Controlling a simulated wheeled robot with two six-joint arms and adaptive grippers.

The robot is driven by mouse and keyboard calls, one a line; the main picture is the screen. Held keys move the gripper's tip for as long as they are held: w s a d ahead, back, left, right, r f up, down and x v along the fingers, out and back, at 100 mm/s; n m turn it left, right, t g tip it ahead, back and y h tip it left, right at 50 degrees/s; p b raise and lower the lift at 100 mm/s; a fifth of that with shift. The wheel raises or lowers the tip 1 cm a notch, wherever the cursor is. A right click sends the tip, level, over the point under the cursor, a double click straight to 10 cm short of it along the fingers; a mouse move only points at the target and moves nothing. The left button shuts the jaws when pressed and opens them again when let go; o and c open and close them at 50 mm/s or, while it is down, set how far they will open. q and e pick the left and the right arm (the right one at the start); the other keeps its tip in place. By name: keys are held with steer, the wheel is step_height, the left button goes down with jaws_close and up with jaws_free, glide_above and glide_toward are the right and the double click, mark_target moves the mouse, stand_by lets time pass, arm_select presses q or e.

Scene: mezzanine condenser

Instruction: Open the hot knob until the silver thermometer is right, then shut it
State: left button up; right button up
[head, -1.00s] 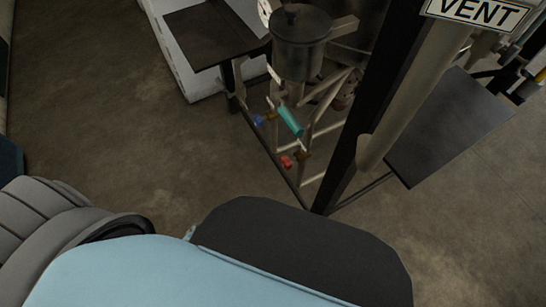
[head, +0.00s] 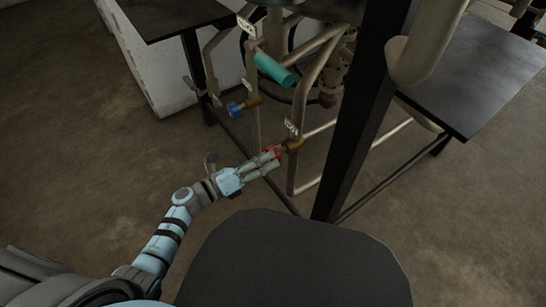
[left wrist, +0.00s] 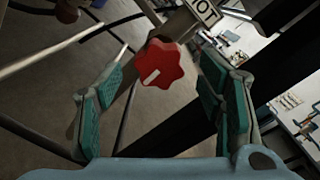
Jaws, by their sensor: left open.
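The red hot knob (head: 272,151) is on a brass valve low on the pipe frame. In the left wrist view the knob (left wrist: 160,64) is lobed with a white mark, and a tag ending in "OT" is above it. My left gripper (head: 268,161) is open, its fingers pointing at the knob. In the left wrist view its teal-padded fingers (left wrist: 163,72) show on either side of the knob, with gaps; I cannot tell whether they touch it. I cannot make out a silver thermometer. My right gripper is not in view.
A blue knob (head: 234,108) is up and left of the red one. A teal cylinder (head: 273,69) is above, on the pipes. A black post (head: 358,130) stands close to the right. A dark table (head: 470,75) is at right. Floor at left is clear.

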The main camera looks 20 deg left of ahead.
mark_target(278, 152)
arm_select(q)
steer(key=x, duration=0.3)
steer(key=shift+w+d+b, duration=0.25)
steer(key=shift+w+b, duration=0.05)
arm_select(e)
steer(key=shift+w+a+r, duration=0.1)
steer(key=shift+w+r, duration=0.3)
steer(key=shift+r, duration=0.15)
arm_select(q)
steer(key=shift+c, duration=0.6)
steer(key=c, duration=1)
steer(key=shift+c, duration=0.2)
